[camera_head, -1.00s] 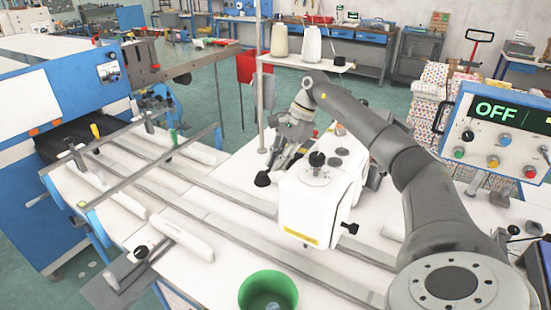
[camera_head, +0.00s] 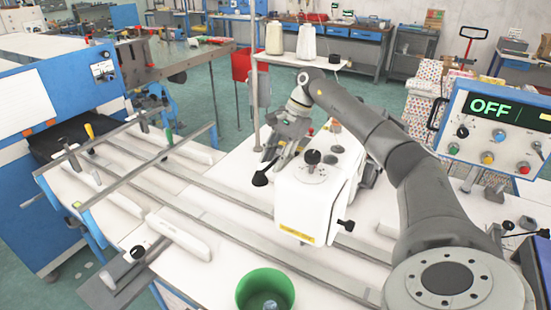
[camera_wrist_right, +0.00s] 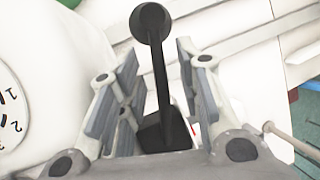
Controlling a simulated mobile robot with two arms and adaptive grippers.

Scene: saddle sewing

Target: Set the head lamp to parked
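The white sewing machine head (camera_head: 315,195) stands on the white table right of centre. The head lamp, a black round end on a black stalk (camera_head: 260,179), sticks out at the machine's left side. In the right wrist view the lamp (camera_wrist_right: 153,22) points up the picture, with its stalk running down between my fingers to a dark base. My right gripper (camera_head: 275,158) is at the lamp, behind the machine head. In the wrist view the right gripper (camera_wrist_right: 158,85) is open, with a finger on each side of the stalk and gaps visible. My left gripper is not in view.
A control panel (camera_head: 505,125) reading OFF stands at the right. A green bin (camera_head: 266,291) is at the front. Long rails (camera_head: 195,190) cross the table on the left. Thread cones (camera_head: 306,42) stand on a shelf behind my right arm. A numbered white dial (camera_wrist_right: 8,110) is close by.

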